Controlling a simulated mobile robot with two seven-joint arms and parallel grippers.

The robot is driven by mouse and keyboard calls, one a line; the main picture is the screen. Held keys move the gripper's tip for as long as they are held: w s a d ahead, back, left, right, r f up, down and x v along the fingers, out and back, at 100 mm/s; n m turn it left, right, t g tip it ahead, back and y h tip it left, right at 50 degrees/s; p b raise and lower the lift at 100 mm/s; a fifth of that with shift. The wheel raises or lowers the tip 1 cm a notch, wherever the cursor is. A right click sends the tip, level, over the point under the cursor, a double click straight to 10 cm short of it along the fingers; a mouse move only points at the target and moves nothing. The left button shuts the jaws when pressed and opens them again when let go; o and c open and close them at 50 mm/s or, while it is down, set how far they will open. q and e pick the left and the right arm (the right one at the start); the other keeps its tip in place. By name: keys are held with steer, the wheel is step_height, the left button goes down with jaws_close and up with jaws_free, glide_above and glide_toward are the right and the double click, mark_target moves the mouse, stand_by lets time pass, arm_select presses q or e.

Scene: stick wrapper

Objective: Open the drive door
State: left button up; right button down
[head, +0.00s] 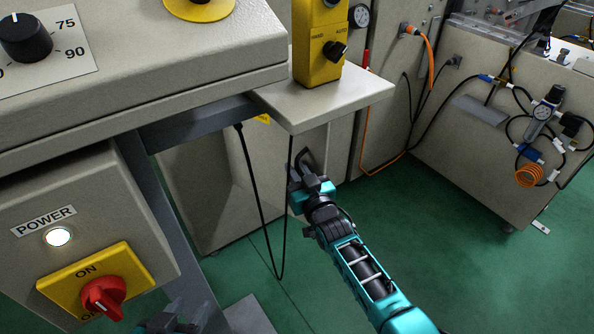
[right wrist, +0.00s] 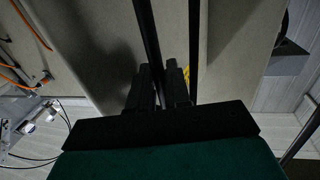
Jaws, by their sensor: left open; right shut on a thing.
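The beige drive door (head: 312,141) appears to be the upright panel below the small shelf, partly hidden by my right arm. I cannot tell how far it stands open. A dark handle (head: 306,158) shows at its front. My right gripper (head: 297,176) is at this handle, shut on it. In the right wrist view the fingers (right wrist: 162,100) close around a dark bar (right wrist: 149,40) in front of a beige surface. My left gripper (head: 182,318) is open at the bottom edge of the head view, below the red power switch, partly cut off and away from the door.
A black cable (head: 258,200) hangs in a loop just left of my right gripper. The shelf (head: 325,100) with a yellow switch box (head: 319,45) overhangs the door. A power panel (head: 80,240) stands at left. Green floor (head: 440,225) is clear at right.

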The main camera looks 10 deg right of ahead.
arm_select(q)
steer(key=shift+s+a+f, duration=0.1)
steer(key=shift+s+a, duration=0.05)
steer(key=shift+a, duration=0.1)
arm_select(e)
steer(key=shift+s+a, duration=0.1)
stand_by(0.3)
steer(key=c, duration=1.3)
jaws_free()
steer(key=shift+o, duration=0.2)
steer(key=shift+s, duration=0.1)
arm_select(q)
steer(key=r+p, duration=0.2)
steer(key=p, duration=0.1)
steer(key=r+p, duration=0.1)
steer(key=shift+s+a, duration=0.25)
steer(key=shift+a, duration=0.15)
arm_select(e)
steer(key=v, duration=1.2)
steer(key=shift+s, duration=0.4)
arm_select(q)
steer(key=shift+d, duration=0.1)
